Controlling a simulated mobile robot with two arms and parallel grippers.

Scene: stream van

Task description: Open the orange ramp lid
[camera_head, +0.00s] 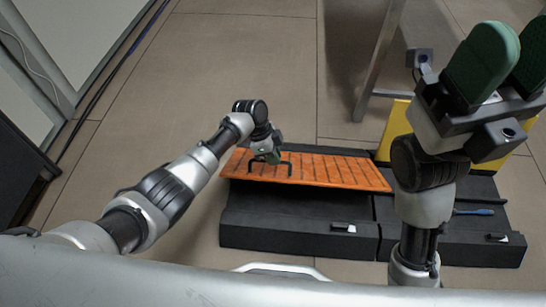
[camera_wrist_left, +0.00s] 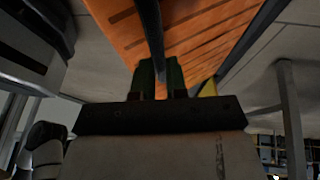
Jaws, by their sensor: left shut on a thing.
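The orange ramp lid (camera_head: 335,170), a slotted panel, lies over the left part of a black case (camera_head: 290,235). It looks tilted, its near edge raised above the dark area of the case. A black handle (camera_head: 290,169) stands on its left half. My left gripper (camera_head: 268,158) is shut on this handle. In the left wrist view the handle's bar (camera_wrist_left: 151,30) runs between the green fingers (camera_wrist_left: 160,76), with the orange lid (camera_wrist_left: 190,30) behind. My right gripper (camera_head: 513,55) is raised at the right, its green fingers apart and empty.
The case's right section (camera_head: 460,245) has a blue-handled tool (camera_head: 473,211) on it. A yellow object (camera_head: 400,125) stands behind, near a metal table leg (camera_head: 378,65). Open tiled floor (camera_head: 250,60) lies behind the case. A dark cabinet (camera_head: 15,150) is at the left.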

